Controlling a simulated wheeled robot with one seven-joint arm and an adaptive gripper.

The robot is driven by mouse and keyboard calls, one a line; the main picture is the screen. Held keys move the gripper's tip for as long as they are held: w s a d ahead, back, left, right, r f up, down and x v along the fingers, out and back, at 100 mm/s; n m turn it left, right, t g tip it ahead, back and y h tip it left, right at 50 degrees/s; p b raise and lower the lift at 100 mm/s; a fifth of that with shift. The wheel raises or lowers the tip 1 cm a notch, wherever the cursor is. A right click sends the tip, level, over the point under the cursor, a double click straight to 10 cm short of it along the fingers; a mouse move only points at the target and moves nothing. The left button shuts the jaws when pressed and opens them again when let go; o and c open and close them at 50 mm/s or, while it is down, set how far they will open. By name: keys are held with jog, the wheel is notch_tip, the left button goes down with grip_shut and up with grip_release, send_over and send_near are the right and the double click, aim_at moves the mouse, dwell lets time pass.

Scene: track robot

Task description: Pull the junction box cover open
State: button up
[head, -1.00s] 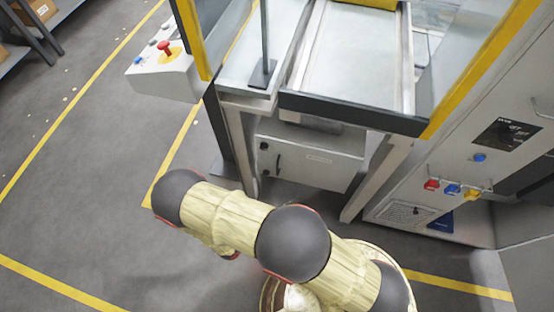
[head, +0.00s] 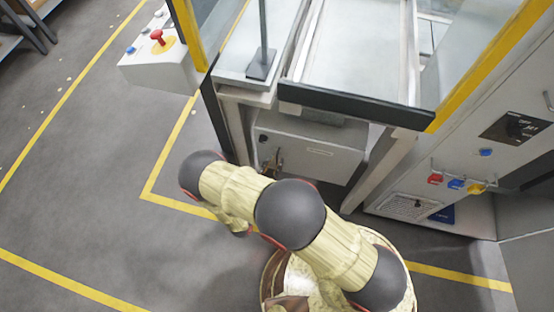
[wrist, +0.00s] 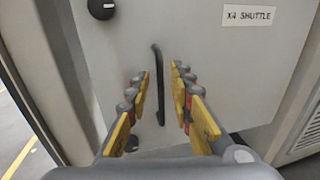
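The junction box cover (head: 322,165) is a grey panel low under the machine frame and looks shut. In the wrist view the cover (wrist: 215,75) bears an "X4 SHUTTLE" label (wrist: 249,17), a black round knob (wrist: 101,8) at its upper left and a slim upright black handle (wrist: 159,90). My gripper (wrist: 160,76) is open, with yellow-padded fingers left and right of the handle. The handle shows in the gap between them; I cannot tell whether the fingertips reach around it. In the head view my gripper (head: 272,162) is at the cover's left side and hides the handle.
Frame legs stand on both sides of the box; the left leg (wrist: 75,70) is close to my gripper. A control box with a red button (head: 157,36) is at upper left. A cabinet with coloured padlocks (head: 456,184) stands right. Floor at left is clear.

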jog(key=shift+x, duration=1.15)
jog(key=shift+c, duration=0.9)
jog(key=c, duration=0.4)
grip_shut()
